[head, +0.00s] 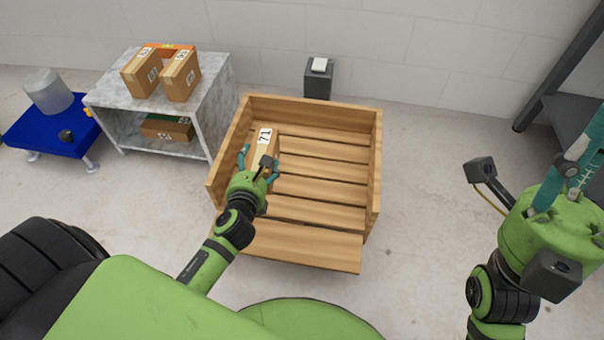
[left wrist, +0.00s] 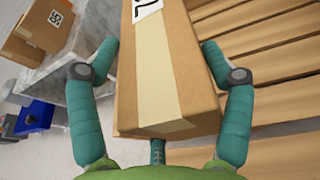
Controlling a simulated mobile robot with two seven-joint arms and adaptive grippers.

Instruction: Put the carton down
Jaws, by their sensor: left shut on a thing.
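A brown carton (head: 263,143) with a white label reading 71 is at the left side of a wooden crate (head: 312,106) with a slatted floor. My left gripper (head: 259,165) is shut on this carton, with a teal finger on each side of it. The carton also fills the middle of the left wrist view (left wrist: 168,85), with pale tape along it. I cannot tell whether its underside touches the slats. My right gripper (head: 572,165) is raised at the right edge, away from the crate, with its fingers partly cut off by the frame.
A marble-topped shelf (head: 215,90) left of the crate holds several cartons (head: 180,75), one (head: 167,128) on its lower level. A blue platform (head: 50,128) stands farther left. A grey bin (head: 318,80) is behind the crate. The crate's middle and right are empty.

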